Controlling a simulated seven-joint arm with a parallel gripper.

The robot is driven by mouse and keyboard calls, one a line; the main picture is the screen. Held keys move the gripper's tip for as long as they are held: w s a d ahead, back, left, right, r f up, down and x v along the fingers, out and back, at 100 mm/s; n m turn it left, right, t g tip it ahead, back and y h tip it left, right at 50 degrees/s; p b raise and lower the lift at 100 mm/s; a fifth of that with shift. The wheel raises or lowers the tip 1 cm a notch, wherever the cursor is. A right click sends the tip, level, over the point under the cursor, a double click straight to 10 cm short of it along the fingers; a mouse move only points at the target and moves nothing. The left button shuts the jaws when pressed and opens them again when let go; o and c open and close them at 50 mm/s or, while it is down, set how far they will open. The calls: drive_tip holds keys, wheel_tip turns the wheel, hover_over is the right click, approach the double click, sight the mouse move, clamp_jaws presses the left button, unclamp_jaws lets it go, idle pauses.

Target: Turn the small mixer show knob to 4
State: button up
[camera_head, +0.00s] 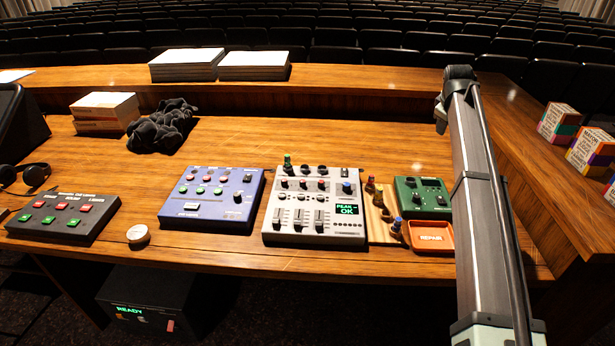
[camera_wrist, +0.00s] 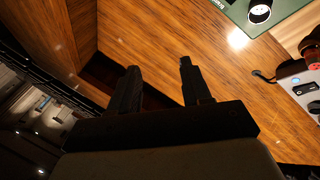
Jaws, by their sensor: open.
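The head view does not show the fingers clearly.
A green box (camera_head: 424,190) and an orange "REPAIR" tray (camera_head: 431,237) stand right of the mixer, with loose knobs on a wooden strip between. A blue box (camera_head: 212,198) stands left. My arm crosses the right side. Free desk lies behind the mixer.

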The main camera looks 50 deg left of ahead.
drive_tip(key=s+a+f+n+g, duration=0.3)
drive_tip(key=s+a+n, duration=0.3)
drive_tip(key=s+a, duration=1.35)
drive_tip(key=n+g+h, duration=0.3)
drive_tip(key=n, duration=0.3)
approach(285, 180)
drive_tip(key=shift+y, duration=0.3)
drive_tip(key=f, duration=0.8)
drive_tip(key=shift+s+d+f, duration=0.15)
drive_tip(key=shift+d+f, duration=0.15)
drive_tip(key=shift+f, duration=0.05)
clamp_jaws()
